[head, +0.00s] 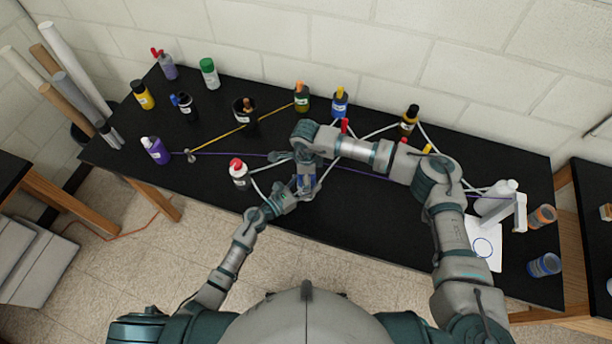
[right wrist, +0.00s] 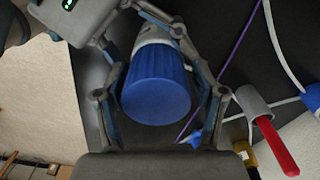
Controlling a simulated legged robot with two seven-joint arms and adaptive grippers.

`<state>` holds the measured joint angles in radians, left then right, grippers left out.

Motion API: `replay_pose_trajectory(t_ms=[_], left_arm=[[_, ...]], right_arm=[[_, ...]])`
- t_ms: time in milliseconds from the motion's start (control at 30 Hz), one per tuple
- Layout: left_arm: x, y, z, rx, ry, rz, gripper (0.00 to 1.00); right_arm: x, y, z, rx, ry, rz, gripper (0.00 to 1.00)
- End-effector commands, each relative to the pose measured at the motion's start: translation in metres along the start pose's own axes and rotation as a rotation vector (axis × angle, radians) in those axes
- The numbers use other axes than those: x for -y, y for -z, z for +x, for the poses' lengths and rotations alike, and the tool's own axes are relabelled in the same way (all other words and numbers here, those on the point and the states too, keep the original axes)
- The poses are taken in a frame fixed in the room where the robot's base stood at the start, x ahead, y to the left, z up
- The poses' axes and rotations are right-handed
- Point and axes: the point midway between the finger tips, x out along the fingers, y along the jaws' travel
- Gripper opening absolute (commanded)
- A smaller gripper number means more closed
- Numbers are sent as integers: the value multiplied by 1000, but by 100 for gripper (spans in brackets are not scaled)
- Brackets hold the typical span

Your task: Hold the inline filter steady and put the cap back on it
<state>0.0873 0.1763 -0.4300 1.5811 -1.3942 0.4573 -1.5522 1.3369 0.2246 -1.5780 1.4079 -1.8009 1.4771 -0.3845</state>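In the right wrist view a ribbed blue cap (right wrist: 156,88) fills the space between the fingers of my right gripper (right wrist: 160,75), which is shut on it. The pale body of the inline filter (right wrist: 154,37) shows directly behind the cap; I cannot tell whether they touch. My left gripper (right wrist: 105,28) reaches in from the upper left, its fingers around the filter body. In the head view my left gripper (head: 284,199) and my right gripper (head: 304,183) meet near the table's front edge. A bit of blue shows between the right fingers; the filter is mostly hidden.
A white bottle with a red cap (head: 239,173) stands just left of my grippers. Several bottles, pale hoses and yellow and purple lines lie across the black table (head: 365,220). A red-handled valve (right wrist: 272,140) is right of the cap in the wrist view.

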Motion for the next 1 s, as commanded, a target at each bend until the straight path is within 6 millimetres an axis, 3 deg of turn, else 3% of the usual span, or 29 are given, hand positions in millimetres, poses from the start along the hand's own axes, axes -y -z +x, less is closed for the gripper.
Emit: replay_pose_trajectory(t_ms=[467,1000], left_arm=[[-1,0,0,0,-2,0,0],[-1,0,0,0,-3,0,0]], right_arm=[[0,0,-8,0,0,-2,86],[1,-1,-107,1,0,-2,86]])
